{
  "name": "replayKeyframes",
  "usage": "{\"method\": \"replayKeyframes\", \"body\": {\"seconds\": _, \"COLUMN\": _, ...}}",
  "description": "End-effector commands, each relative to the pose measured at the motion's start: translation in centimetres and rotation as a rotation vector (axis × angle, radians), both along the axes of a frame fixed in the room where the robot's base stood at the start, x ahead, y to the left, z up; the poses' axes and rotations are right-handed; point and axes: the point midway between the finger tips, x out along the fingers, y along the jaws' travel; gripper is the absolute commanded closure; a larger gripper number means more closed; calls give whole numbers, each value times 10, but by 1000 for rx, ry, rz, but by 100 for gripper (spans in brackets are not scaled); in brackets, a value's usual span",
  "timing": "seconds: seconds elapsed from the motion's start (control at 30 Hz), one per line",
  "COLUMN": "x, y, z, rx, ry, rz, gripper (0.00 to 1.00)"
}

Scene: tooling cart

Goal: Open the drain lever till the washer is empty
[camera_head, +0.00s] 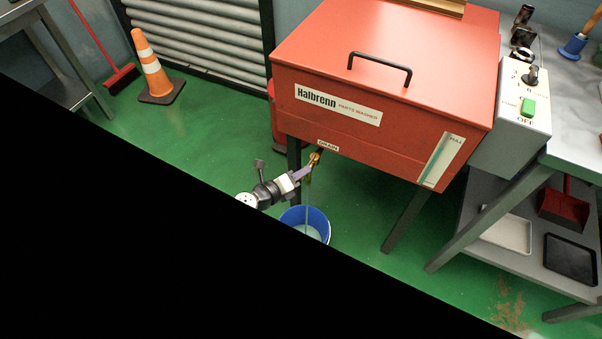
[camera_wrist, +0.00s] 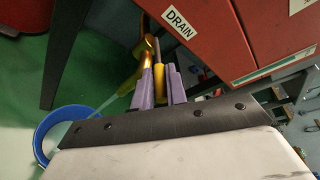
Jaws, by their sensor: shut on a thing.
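The red parts washer (camera_head: 400,130) has a label reading DRAIN (camera_head: 328,145) at its lower front edge, also seen in the wrist view (camera_wrist: 180,23). Below the label is the brass drain valve (camera_head: 315,158) with a yellow lever (camera_wrist: 158,52). My gripper (camera_head: 305,172) is shut on the lever; its purple fingertips (camera_wrist: 160,84) sit around the lever's end. A thin stream of liquid falls from the valve into the blue bucket (camera_head: 322,222), which holds pale liquid. A sight gauge (camera_head: 440,160) marked FULL is on the washer's front; its exact level is hard to read.
A grey control box (camera_head: 512,125) with a knob and green button is right of the washer. A bench with a lower shelf stands at far right. A traffic cone (camera_head: 150,65) stands back left. Green floor is clear left of the bucket. Black covers the lower left head view.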

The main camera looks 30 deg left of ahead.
Motion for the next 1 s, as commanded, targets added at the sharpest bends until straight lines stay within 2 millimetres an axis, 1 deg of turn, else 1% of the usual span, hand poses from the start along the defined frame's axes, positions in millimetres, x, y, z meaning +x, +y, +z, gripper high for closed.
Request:
{"method": "replayKeyframes", "body": {"seconds": 0.03, "x": 0, "y": -1, "z": -1, "rx": 1, "ry": 1, "rz": -2, "gripper": 100}}
{"method": "replayKeyframes", "body": {"seconds": 0.07, "x": 0, "y": -1, "z": -1, "rx": 1, "ry": 2, "rz": -1, "gripper": 85}}
{"method": "replayKeyframes", "body": {"seconds": 0.1, "x": 0, "y": -1, "z": -1, "rx": 1, "ry": 2, "rz": -1, "gripper": 79}}
{"method": "replayKeyframes", "body": {"seconds": 0.2, "x": 0, "y": -1, "z": -1, "rx": 0, "ry": 1, "rz": -1, "gripper": 66}}
{"method": "replayKeyframes", "body": {"seconds": 0.23, "x": 0, "y": -1, "z": -1, "rx": 0, "ry": 1, "rz": -1, "gripper": 64}}
{"method": "replayKeyframes", "body": {"seconds": 0.67, "x": 0, "y": -2, "z": 4, "rx": -2, "ry": -1, "rz": 22, "gripper": 64}}
{"method": "replayKeyframes", "body": {"seconds": 0.87, "x": 1, "y": -9, "z": 8, "rx": -2, "ry": -2, "rz": 88, "gripper": 64}}
{"method": "replayKeyframes", "body": {"seconds": 1.0, "x": 3, "y": -17, "z": 9, "rx": -3, "ry": -1, "rz": 142, "gripper": 64}}
